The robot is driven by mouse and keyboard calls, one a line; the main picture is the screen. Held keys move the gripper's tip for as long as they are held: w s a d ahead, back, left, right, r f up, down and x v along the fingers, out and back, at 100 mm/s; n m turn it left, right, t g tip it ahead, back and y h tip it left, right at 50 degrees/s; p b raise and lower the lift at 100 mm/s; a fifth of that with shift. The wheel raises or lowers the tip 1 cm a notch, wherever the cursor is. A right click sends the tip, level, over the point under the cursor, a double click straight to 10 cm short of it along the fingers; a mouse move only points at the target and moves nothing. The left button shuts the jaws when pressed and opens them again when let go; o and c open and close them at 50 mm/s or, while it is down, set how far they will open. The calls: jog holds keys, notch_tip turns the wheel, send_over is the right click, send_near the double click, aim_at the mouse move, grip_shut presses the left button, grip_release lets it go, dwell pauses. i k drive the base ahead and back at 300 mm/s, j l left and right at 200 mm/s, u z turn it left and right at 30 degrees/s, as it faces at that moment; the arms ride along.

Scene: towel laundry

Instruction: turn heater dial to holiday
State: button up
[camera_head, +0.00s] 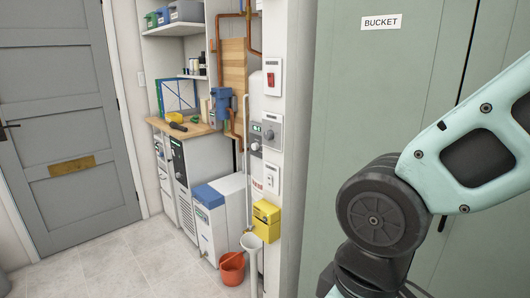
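A grey and white control box (267,131) is fixed to the narrow white wall section near the middle of the picture. It has a small dark display and a round knob (269,134), which looks like the heater dial. The knob's setting and any lettering are too small to read. My gripper is out of the picture. Only pale green and black links of my arm show at the right, in front of the green cabinet and apart from the box.
A red switch panel (272,77) is above the box, a white plate (271,178) and yellow box (266,221) below. A white pipe (247,165) runs close left. A red bucket (232,268) stands on the floor. Green cabinet doors (375,100) fill the right; floor (120,265) is clear at left.

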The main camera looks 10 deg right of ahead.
aim_at(255, 146)
jog(key=i+j, duration=0.15)
jog(key=i, duration=0.3)
jog(key=i+j, duration=0.5)
jog(key=i+j+z, duration=0.1)
jog(key=i+j, duration=0.35)
jog(key=j, duration=0.15)
jog(key=i+j, duration=0.5)
jog(key=j+z, duration=0.05)
jog(key=j, duration=0.05)
